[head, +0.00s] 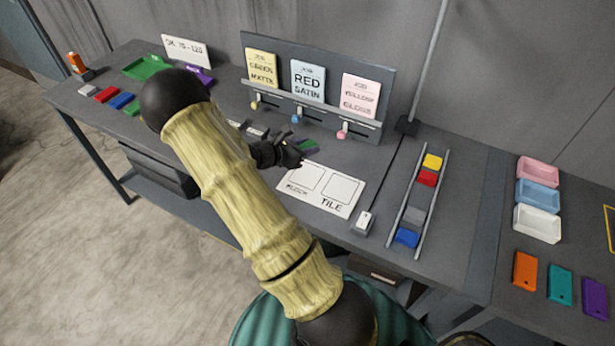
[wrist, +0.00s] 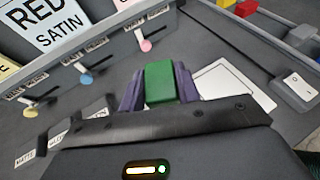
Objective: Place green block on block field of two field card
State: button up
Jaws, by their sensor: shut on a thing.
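My gripper (head: 290,152) is shut on the green block (wrist: 160,83), which sits between its two purple-grey fingers in the wrist view. In the head view only a bit of the green block (head: 308,146) shows past the dark fingers. The two field card (head: 322,188) is white and lies on the bench, with a field marked BLOCK on the left and one marked TILE on the right. My gripper is just behind the card's far left edge. In the wrist view the card (wrist: 232,86) is partly hidden by the gripper.
A rack of job cards (head: 310,84) with coloured pegs stands behind the gripper. A white switch (head: 364,222) is right of the card. A railed lane (head: 396,225) holds several blocks. Coloured trays (head: 538,222) lie at the right. More blocks (head: 122,100) lie at the left.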

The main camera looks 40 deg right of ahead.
jog(key=p, duration=0.1)
send_over(306, 176)
jog(key=shift+w+f, duration=0.1)
jog(key=shift+f, duration=2.8)
jog(key=shift+f, duration=0.1)
jog(key=shift+f+p, duration=0.75)
jog(key=shift+f, duration=1.25)
jog(key=shift+f, duration=0.2)
jog(key=o, duration=1)
jog(key=shift+c, duration=0.2)
jog(key=shift+r, duration=0.2)
